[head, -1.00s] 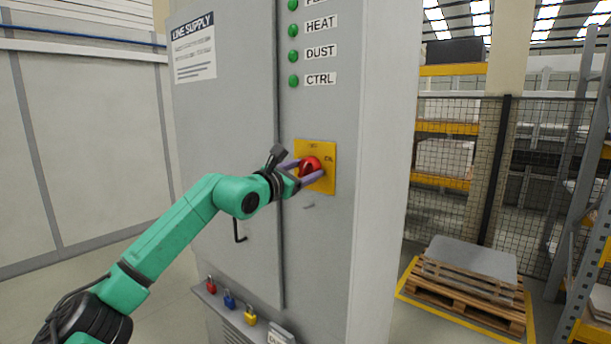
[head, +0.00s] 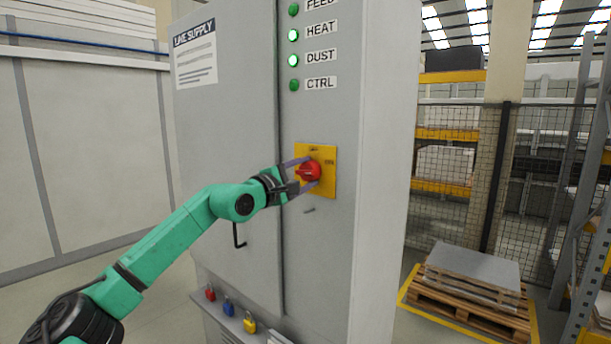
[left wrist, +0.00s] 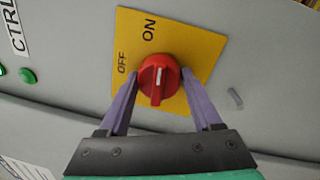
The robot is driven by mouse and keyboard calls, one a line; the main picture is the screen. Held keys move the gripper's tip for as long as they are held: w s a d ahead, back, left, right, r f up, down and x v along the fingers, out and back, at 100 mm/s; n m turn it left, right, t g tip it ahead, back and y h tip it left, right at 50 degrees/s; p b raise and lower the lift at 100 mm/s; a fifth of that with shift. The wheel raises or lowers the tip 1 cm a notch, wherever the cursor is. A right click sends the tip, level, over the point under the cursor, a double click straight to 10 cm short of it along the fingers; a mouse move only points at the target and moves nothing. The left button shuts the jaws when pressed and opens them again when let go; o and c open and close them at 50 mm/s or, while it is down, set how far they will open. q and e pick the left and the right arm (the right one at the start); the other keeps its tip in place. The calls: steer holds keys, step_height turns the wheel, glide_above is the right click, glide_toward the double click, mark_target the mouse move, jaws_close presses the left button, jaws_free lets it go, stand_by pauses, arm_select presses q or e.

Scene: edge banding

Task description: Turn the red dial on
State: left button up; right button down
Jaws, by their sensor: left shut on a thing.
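The red dial (head: 312,171) sits on a yellow plate (head: 328,186) on the grey cabinet's front. In the left wrist view the dial (left wrist: 158,80) has a raised grip bar with a white mark, pointing up roughly toward the printed ON; OFF is at the upper left of the dial. My left gripper (head: 309,173) is shut on the dial, with one purple finger on each side of it, as the left wrist view (left wrist: 161,82) also shows. My right gripper is not in view.
Green lamps line the cabinet above the plate; the HEAT lamp (head: 293,35) and DUST lamp (head: 293,60) glow brightly. A black door handle (head: 239,236) is left of the dial. A pallet (head: 468,295) lies on the floor at right.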

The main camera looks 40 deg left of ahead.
arm_select(q)
steer(key=shift+m, duration=0.6)
steer(key=o, duration=1.4)
steer(key=s+b, duration=0.4)
steer(key=b, duration=0.2)
steer(key=s+b, duration=0.5)
steer(key=b, duration=0.1)
steer(key=s+f+b, duration=0.1)
steer(key=s+b, duration=0.4)
steer(key=b, duration=0.1)
steer(key=shift+s+d+f, duration=0.1)
steer(key=shift+s+d, duration=0.05)
steer(key=shift+s, duration=0.1)
